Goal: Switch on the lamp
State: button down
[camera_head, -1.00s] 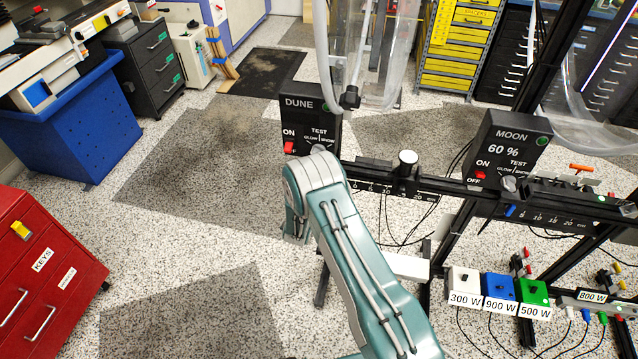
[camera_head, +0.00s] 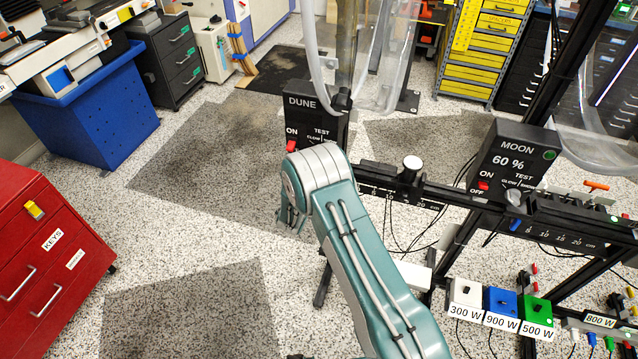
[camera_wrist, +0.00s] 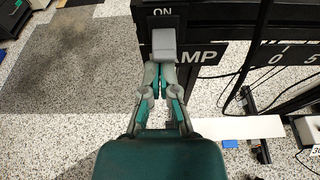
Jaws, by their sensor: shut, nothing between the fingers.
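My gripper (camera_wrist: 164,48) is shut and empty in the wrist view. Its grey tips are together in front of a dark switch plate (camera_wrist: 145,22) below the word ON, on a black panel (camera_wrist: 215,58). Lettering ending in "AMP" shows beside the tips; its start is hidden behind them. The switch itself is covered by the tips, so its position and any contact cannot be told. In the head view my arm hides this panel, and only a bit of the gripper shows left of the arm. No lamp can be made out.
The DUNE box (camera_head: 300,115) with a red switch stands behind my arm. The MOON box (camera_head: 510,155), reading 60 %, is on the black rail (camera_head: 450,202) to the right. White, blue and green power boxes sit lower right. A red cabinet (camera_head: 55,245) stands left; open floor lies between.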

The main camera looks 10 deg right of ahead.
jog(key=shift+d+r, duration=0.1)
jog(key=shift+d, duration=0.1)
jog(key=shift+a, duration=0.2)
jog(key=shift+r+g, duration=0.15)
jog(key=shift+g, duration=0.25)
dwell(0.5)
jog(key=shift+s+r, duration=0.1)
jog(key=shift+r, duration=0.5)
dwell(0.8)
jog(key=shift+r, duration=0.8)
